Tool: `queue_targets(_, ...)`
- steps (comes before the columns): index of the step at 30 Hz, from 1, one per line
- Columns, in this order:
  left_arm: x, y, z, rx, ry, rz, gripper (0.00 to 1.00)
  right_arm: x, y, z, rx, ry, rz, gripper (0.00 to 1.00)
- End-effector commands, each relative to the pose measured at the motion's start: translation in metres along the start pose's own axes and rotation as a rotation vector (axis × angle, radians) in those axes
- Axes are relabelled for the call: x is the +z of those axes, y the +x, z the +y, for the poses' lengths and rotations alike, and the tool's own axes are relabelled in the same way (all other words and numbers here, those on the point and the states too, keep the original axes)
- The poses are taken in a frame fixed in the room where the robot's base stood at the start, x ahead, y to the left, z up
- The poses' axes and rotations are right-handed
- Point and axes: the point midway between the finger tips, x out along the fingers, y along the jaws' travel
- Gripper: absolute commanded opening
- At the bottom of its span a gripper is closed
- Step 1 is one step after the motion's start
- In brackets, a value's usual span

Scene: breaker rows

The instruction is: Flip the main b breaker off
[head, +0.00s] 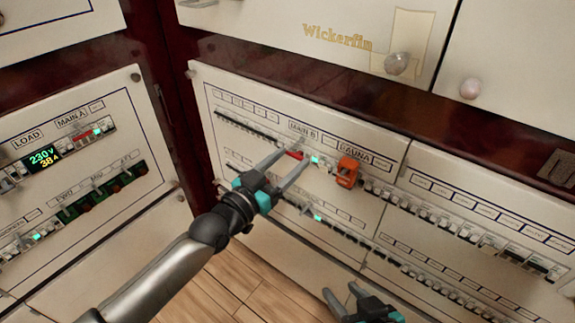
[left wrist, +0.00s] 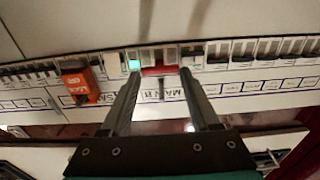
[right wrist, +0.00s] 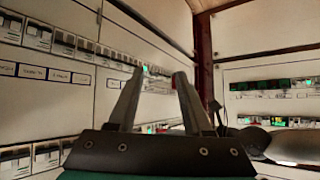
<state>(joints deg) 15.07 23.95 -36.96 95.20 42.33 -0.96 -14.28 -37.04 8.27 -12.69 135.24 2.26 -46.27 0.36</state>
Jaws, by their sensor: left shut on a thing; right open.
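The MAIN B label (head: 303,131) is on the right panel's upper breaker row. Below it is the main b breaker with a wide red handle (head: 294,155), beside a lit green indicator (head: 315,160). My left gripper (head: 292,159) is at this breaker. In the left wrist view its fingertips stand at the two ends of the red handle (left wrist: 160,71), shut on it; the exact contact is hard to see. The green light (left wrist: 134,64) glows beside it. My right gripper (head: 342,291) is open and empty, low in front of the panel; it also shows in the right wrist view (right wrist: 158,76).
An orange lock-out piece (head: 347,171) sits on the breaker under SAUNA, close to the right of my left gripper. Small breakers line both rows. The left panel has MAIN A (head: 72,120) and a lit display (head: 42,158).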

Motion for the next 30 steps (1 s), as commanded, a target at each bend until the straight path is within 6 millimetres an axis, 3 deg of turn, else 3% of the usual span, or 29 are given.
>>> queue_targets(10,0.007,-0.001,0.0,0.0,0.001,0.073,0.07,-0.013,0.009,-0.024,-0.064,0.025,0.233,0.5)
queue_targets(30,0.017,0.0,0.0,0.0,0.001,0.25,0.07,-0.027,-0.003,-0.046,-0.129,0.084,0.522,0.5)
